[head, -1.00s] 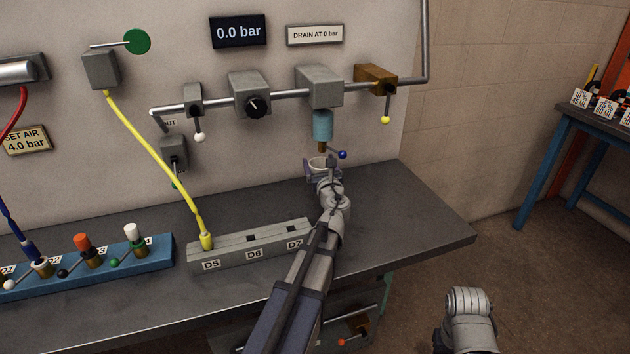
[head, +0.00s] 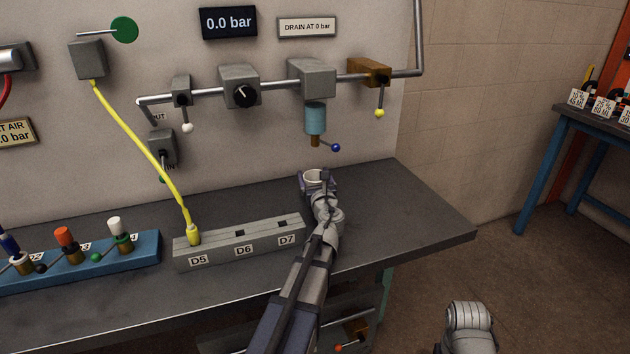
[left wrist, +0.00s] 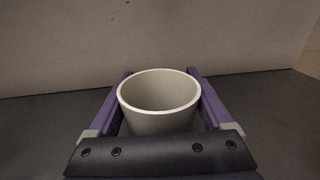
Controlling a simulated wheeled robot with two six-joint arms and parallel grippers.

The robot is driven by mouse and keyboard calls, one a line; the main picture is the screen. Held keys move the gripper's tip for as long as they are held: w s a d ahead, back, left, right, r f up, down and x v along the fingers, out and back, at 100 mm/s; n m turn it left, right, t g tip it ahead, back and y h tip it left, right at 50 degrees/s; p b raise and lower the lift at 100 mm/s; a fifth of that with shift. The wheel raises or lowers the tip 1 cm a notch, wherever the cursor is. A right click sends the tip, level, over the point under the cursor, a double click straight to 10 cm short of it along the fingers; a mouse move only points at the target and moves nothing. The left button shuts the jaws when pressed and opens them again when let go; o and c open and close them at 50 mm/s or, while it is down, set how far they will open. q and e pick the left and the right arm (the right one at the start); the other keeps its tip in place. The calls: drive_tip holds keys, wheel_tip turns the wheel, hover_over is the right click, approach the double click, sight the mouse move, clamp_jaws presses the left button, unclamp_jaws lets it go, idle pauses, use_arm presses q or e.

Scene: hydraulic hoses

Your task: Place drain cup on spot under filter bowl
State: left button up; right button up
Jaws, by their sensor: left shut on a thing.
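The drain cup (left wrist: 160,108) is a pale, round, open cup that looks empty in the left wrist view. My left gripper (head: 317,181) is shut on it, with a purple finger on each side. In the head view the cup (head: 314,175) is upright, low over or on the bench; I cannot tell whether it touches the top. The filter bowl (head: 315,118) is a blue-green cylinder under a grey block, with a brass drain and blue-knobbed lever (head: 335,147) below. The cup is below this drain. The marked spot is not visible.
The grey bench top (head: 400,205) is clear to the right of the cup. A grey block labelled D5, D6, D7 (head: 240,243) stands at front left, with a yellow hose (head: 140,140) in D5. A blue rack (head: 140,246) is further left.

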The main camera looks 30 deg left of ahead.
use_arm(q)
drive_tip(key=o, duration=1.1)
drive_tip(key=shift+f, duration=0.1)
drive_tip(key=shift+o, duration=0.2)
drive_tip(key=shift+s+d+r, duration=0.2)
drive_tip(key=shift+s, duration=0.1)
drive_tip(key=v, duration=1.1)
drive_tip(key=shift+s+d, duration=0.15)
